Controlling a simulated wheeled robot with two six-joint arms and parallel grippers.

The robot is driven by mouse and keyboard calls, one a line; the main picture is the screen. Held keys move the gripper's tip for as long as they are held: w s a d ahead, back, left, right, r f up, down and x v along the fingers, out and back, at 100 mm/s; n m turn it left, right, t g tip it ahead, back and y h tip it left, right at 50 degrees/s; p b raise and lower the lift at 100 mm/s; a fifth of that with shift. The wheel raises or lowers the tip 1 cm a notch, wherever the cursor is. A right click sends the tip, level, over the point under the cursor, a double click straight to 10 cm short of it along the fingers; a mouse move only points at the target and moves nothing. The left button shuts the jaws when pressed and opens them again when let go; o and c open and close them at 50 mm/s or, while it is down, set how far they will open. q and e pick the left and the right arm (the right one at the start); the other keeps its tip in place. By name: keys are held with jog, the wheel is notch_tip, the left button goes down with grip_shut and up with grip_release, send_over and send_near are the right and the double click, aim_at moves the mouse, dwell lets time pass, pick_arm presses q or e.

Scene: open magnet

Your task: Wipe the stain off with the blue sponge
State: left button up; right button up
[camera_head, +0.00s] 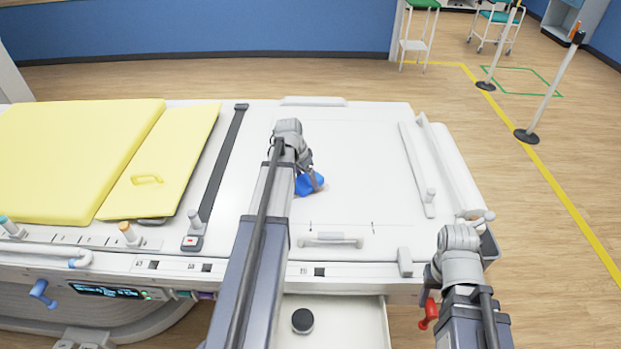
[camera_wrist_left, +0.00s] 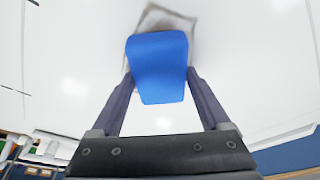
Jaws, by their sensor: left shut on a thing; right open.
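The blue sponge (camera_head: 309,183) is at the middle of the white table top (camera_head: 365,150). My left gripper (camera_head: 308,172) is shut on it; the wrist and forearm cover part of it in the head view. In the left wrist view the sponge (camera_wrist_left: 158,70) sits between the two fingers. A greyish smudged stain (camera_wrist_left: 165,18) shows on the white surface just beyond the sponge, partly hidden by it. In the head view I cannot make out the stain. My right gripper (camera_head: 470,216) is open and empty at the table's front right corner.
Yellow pads (camera_head: 70,150) cover the left of the table, beside a black strap (camera_head: 222,160). A white handle (camera_head: 332,239) is at the front edge. An open drawer (camera_head: 345,325) below holds a black round object (camera_head: 302,320). The right of the top is mostly clear.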

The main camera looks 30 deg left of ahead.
pick_arm(q)
jog(key=shift+s+a, duration=0.45)
jog(key=shift+a, duration=0.4)
jog(key=shift+s+a, duration=0.4)
jog(key=shift+a, duration=0.4)
jog(key=shift+s+a, duration=0.5)
jog(key=shift+a, duration=0.3)
jog(key=shift+s+a, duration=0.45)
jog(key=shift+a, duration=0.3)
jog(key=shift+w, duration=0.1)
jog(key=shift+w+d+f, duration=0.1)
jog(key=shift+w+d, duration=0.25)
jog(key=shift+d, duration=0.4)
jog(key=shift+w+d, duration=0.35)
jog(key=shift+d, duration=0.35)
jog(key=shift+w+d, duration=0.1)
jog(key=shift+d, duration=0.1)
jog(key=shift+c, duration=0.6)
jog(key=shift+w+d, duration=0.5)
jog(key=shift+d, duration=0.3)
jog(key=shift+w+d, duration=0.45)
jog(key=shift+d, duration=0.3)
